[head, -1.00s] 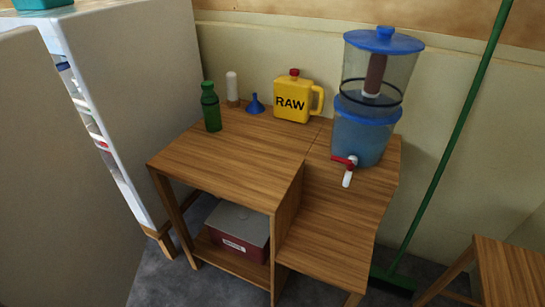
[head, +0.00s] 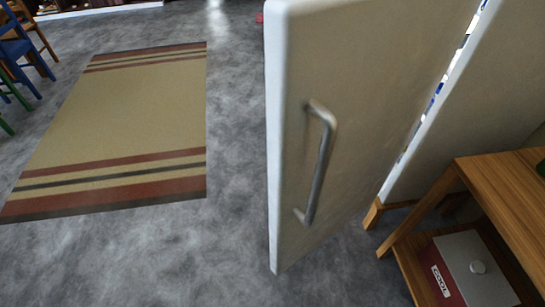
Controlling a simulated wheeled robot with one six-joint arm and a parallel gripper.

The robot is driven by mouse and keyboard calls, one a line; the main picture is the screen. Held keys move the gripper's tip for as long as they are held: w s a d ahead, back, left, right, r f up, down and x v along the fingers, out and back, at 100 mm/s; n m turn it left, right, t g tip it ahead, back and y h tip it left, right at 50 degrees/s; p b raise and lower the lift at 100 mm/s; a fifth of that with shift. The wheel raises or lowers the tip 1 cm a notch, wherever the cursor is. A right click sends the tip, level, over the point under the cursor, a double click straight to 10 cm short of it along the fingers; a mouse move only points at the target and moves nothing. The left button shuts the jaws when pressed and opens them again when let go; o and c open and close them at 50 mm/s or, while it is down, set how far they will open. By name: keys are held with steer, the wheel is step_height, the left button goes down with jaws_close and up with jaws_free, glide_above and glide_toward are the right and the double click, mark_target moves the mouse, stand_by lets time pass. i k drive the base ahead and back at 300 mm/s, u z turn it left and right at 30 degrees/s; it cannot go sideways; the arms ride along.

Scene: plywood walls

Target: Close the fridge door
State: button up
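The fridge door (head: 355,120) stands open in the middle of the head view, a pale upright panel with its white edge toward me. A grey metal bar handle (head: 318,165) is on its outer face. The fridge body (head: 480,125) is behind it at the right. A narrow gap between door and body shows some of the coloured contents (head: 438,88). My gripper is not in view.
A wooden table (head: 508,185) is close at the right, with a red and grey box (head: 470,268) on its lower shelf. A striped rug (head: 120,120) lies on the grey floor at left. Chairs (head: 20,50) stand at the far left. The floor left of the door is clear.

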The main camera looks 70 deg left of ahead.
mark_target(378, 66)
steer(key=u, duration=1.55)
steer(key=i, duration=0.5)
steer(key=k, duration=0.5)
steer(key=z, duration=2.15)
steer(key=i, duration=0.15)
steer(key=u, duration=2)
